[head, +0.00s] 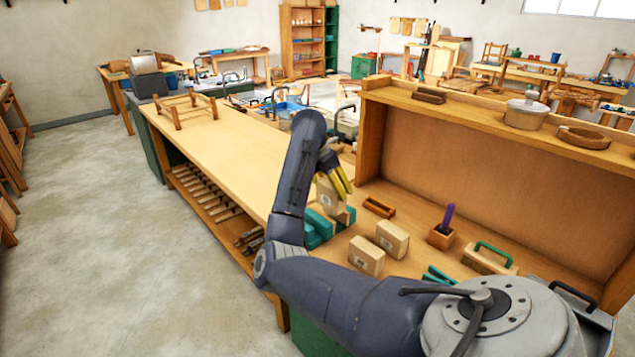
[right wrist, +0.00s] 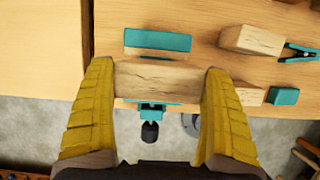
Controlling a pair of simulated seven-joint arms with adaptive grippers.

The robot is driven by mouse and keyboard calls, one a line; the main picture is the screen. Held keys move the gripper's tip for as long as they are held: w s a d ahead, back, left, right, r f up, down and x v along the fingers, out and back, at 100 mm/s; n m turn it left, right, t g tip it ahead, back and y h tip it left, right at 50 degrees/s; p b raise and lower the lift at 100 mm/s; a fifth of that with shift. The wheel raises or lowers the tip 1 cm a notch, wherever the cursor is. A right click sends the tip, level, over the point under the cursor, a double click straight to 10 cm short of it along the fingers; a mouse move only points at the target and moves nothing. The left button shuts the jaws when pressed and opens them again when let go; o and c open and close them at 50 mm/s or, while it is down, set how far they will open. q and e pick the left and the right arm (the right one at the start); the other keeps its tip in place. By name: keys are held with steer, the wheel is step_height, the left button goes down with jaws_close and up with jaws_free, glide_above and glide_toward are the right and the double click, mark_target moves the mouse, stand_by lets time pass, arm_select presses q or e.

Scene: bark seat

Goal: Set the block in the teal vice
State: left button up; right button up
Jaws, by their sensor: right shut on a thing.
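My right gripper (head: 341,184) has yellow fingers and is shut on a pale wooden block (head: 327,196) at the bench's front part. In the right wrist view the block (right wrist: 160,80) spans between the two fingertips (right wrist: 160,84). The teal vice (head: 317,228) is on the bench just below the block, partly hidden by my arm. In the right wrist view the vice's far jaw (right wrist: 157,40) and a black handle (right wrist: 150,131) show on either side of the block. The block looks lined up over the gap between the jaws; its exact height is unclear. My left gripper is out of view.
Two more wooden blocks (head: 392,238) (head: 366,256) stand right of the vice. Beyond are a small wooden tray (head: 379,208), a purple-handled tool in a wooden holder (head: 442,237) and a teal-handled wooden piece (head: 489,260). A raised shelf (head: 480,112) backs the bench.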

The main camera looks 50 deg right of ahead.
mark_target(328, 204)
steer(key=shift+w+a+f, duration=0.1)
steer(key=shift+w+a, duration=0.1)
steer(key=shift+f, duration=3.1)
steer(key=shift+f, duration=0.35)
steer(key=o, duration=1.1)
steer(key=shift+o, duration=0.2)
steer(key=shift+a, duration=0.1)
steer(key=shift+r, duration=3.5)
